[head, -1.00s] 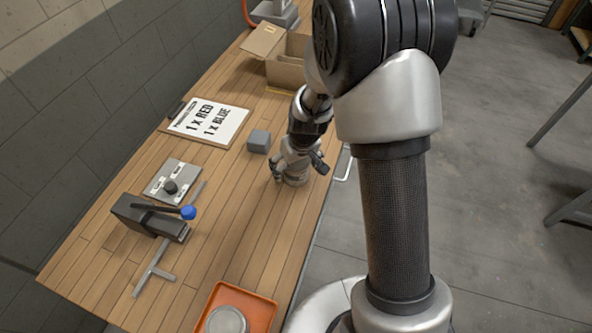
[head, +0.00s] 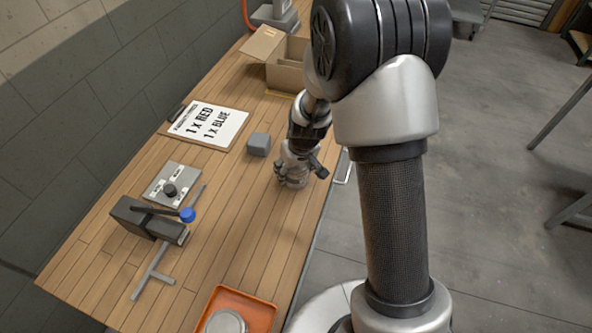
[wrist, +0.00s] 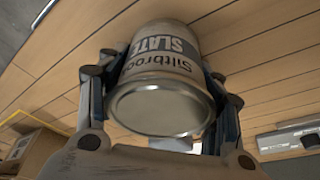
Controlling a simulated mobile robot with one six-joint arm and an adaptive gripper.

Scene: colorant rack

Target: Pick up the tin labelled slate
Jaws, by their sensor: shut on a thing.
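The tin labelled slate (wrist: 165,75) fills the middle of the wrist view, with "SLATE" and "Siltbrook" on its label and a bare metal end toward the camera. My gripper (wrist: 158,88) has a finger on each side of the tin and is shut on it. In the head view my gripper (head: 292,176) is over the bench near its right edge, beside a grey block. The tin is hard to make out there behind the fingers. I cannot tell from these views how far it is above the bench.
The grey block (head: 259,144) is just left of my gripper. A sign reading "1 x RED 1 x BLUE" (head: 212,125), a panel with a knob (head: 172,184), a dark device with a blue knob (head: 150,217), an open carton (head: 285,76) and an orange tray (head: 262,308) also stand on the bench.

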